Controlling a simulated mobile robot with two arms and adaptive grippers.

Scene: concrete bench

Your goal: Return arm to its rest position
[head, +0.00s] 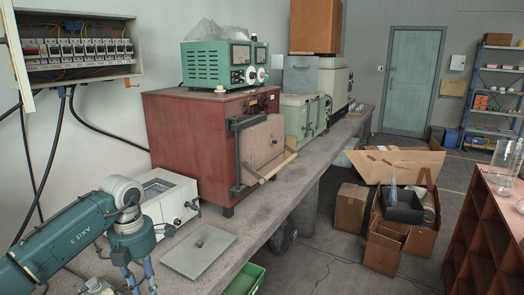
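My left arm (75,240), teal with a grey-white joint and the lettering "AXIS 3", comes in from the lower left. It reaches over the near end of the bench. My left gripper (139,280) hangs downward at the bottom edge, with two bluish fingers. Its fingertips are at or past the picture's edge, so their spread is unclear, and I see nothing held. My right arm and gripper are not in view.
Cartons (352,207) and a brown shelf (478,240) flank open floor.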

